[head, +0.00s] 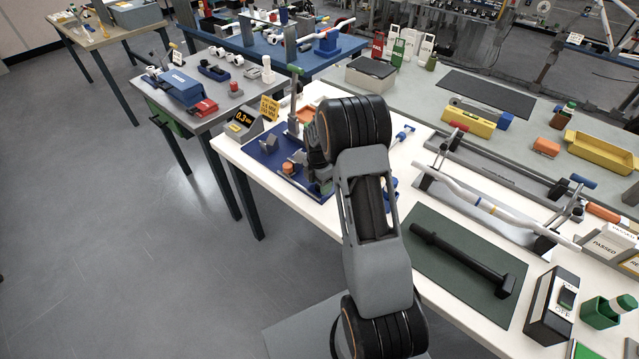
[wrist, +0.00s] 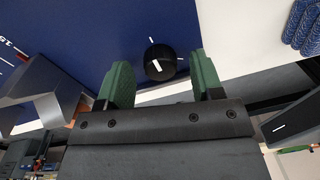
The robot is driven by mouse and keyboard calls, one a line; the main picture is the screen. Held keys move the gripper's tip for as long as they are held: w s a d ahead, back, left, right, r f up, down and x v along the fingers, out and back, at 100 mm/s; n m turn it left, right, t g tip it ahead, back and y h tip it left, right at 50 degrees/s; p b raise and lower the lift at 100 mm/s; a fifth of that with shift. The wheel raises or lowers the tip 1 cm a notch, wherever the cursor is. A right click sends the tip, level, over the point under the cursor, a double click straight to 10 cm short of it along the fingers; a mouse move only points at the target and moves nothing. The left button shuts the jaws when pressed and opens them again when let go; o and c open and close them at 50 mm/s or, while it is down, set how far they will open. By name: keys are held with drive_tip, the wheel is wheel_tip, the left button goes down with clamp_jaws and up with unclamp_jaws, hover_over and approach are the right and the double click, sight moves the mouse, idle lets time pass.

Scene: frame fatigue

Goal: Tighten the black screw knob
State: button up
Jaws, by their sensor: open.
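The black screw knob (wrist: 159,63) is a round black knob with a white line on its face. In the wrist view it sits at the edge of a blue plate (wrist: 110,22), with short white marks around it. My gripper (wrist: 162,82) is open, with its two green fingers to the left and right of the knob. I see a gap on both sides of the knob. In the head view my own arm hides the knob and most of my gripper.
In the head view the blue plate (head: 262,160) lies on a white table beside a digital display (head: 243,120). A green mat with a black bar (head: 465,260) is at the right. A frame fixture with a white tube (head: 485,205) stands behind it.

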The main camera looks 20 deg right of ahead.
drive_tip(key=shift+f, duration=0.3)
drive_tip(key=c, duration=0.9)
drive_tip(key=shift+f+m+b, duration=0.15)
drive_tip(key=shift+m+b, duration=0.4)
drive_tip(key=shift+m, duration=0.25)
drive_tip(key=shift+c, duration=0.2)
drive_tip(key=m, duration=0.3)
drive_tip(key=shift+b, duration=0.35)
drive_tip(key=shift+r, duration=0.2)
drive_tip(key=o, duration=0.9)
drive_tip(key=shift+f, duration=0.1)
drive_tip(key=shift+o, duration=0.2)
